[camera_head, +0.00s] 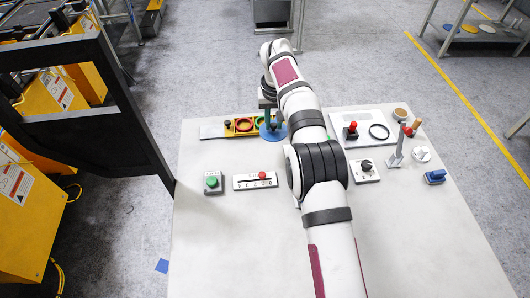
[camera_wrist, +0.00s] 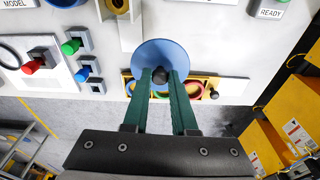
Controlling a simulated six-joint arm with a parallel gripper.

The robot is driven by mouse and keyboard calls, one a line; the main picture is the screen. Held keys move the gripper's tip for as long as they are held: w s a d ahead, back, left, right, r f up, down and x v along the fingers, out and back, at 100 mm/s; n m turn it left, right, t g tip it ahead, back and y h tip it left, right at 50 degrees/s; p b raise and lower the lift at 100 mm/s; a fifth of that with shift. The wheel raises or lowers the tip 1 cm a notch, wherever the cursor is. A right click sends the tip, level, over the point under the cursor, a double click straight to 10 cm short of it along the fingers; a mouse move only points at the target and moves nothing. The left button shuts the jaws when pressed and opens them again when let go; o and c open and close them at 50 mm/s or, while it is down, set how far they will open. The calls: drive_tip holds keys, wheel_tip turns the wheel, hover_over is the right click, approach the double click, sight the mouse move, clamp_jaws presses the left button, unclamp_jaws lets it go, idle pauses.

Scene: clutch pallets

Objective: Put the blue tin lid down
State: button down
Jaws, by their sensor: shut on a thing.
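The blue tin lid (camera_wrist: 150,52) is a round disc with a dark knob (camera_wrist: 160,76) at its middle. My gripper (camera_wrist: 161,75) has its two green fingers shut on this knob. In the head view the lid (camera_head: 267,134) shows partly beneath my gripper, just at the right end of the yellow tray (camera_head: 229,133). In the wrist view it overlaps part of the same tray. I cannot tell whether it touches the table or hangs just above it.
The pale table (camera_head: 235,235) has a clear front. A green-button box (camera_head: 213,182) and a slider panel (camera_head: 255,181) are left of my arm. A red-knob joystick (camera_head: 351,131), black ring (camera_head: 379,132), upright lever (camera_head: 396,157) and blue object (camera_head: 435,177) are on the right.

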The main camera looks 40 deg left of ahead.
sight(264, 130)
drive_tip(key=shift+s+a+f+n, duration=0.3)
drive_tip(key=shift+s+a+f, duration=0.45)
drive_tip(key=shift+a+f, duration=0.25)
wheel_tip(264, 130, down, 8)
drive_tip(key=shift+f, duration=0.2)
drive_tip(key=shift+f, duration=0.1)
drive_tip(key=c, duration=0.7)
unclamp_jaws()
